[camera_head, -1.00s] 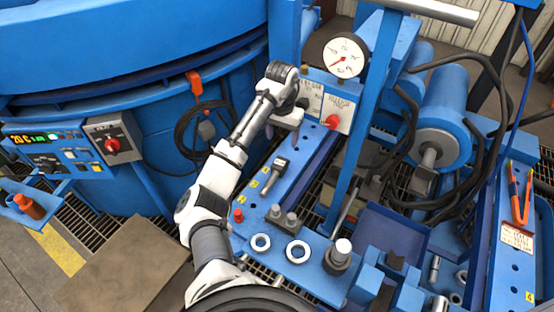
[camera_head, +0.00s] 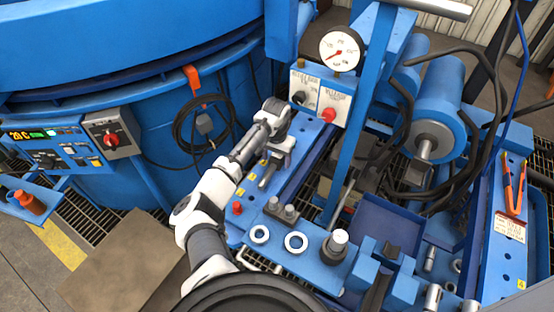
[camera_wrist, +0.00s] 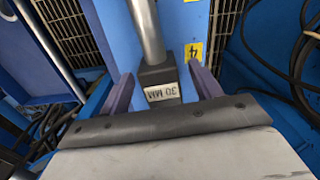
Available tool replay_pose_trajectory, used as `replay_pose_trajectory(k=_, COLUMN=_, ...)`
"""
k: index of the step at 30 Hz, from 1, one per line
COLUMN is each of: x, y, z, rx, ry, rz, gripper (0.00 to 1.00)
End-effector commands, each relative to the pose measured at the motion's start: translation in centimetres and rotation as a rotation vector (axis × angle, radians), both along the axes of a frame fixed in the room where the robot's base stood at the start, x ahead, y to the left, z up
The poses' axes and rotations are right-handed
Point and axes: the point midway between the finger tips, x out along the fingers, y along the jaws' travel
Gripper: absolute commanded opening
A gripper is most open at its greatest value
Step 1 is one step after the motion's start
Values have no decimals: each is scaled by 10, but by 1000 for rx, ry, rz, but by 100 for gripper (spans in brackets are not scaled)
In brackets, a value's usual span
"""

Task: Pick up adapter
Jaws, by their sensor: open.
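The adapter, a dark square block labelled "30 MM" with a shiny round metal shank, lies on the blue bench panel. In the wrist view its block (camera_wrist: 160,82) sits between the two purple-grey fingers of my gripper (camera_wrist: 161,72). A gap shows on each side of the block, and the fingers are open around it. In the head view my gripper (camera_head: 280,157) is over the adapter's block end and hides it. Only part of the shank (camera_head: 267,177) shows there. Whether the fingers reach down to the panel is unclear.
Behind my gripper stand a control box (camera_head: 322,95) and a pressure gauge (camera_head: 341,49). A blue post (camera_head: 362,130) rises to the right. Two metal rings (camera_head: 296,243), a red knob (camera_head: 237,208) and a round-topped fitting (camera_head: 336,245) occupy the panel's near end.

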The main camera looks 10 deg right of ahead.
Motion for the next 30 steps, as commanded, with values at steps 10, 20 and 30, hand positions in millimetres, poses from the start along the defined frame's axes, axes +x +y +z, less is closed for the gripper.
replay_pose_trajectory(k=10, x=0, y=0, z=-6, rx=0, ry=0, rz=0, gripper=58)
replay_pose_trajectory(k=20, x=0, y=0, z=-6, rx=0, ry=0, rz=0, gripper=15)
replay_pose_trajectory(k=30, x=1, y=0, z=-4, rx=-1, ry=-3, rz=0, gripper=0)
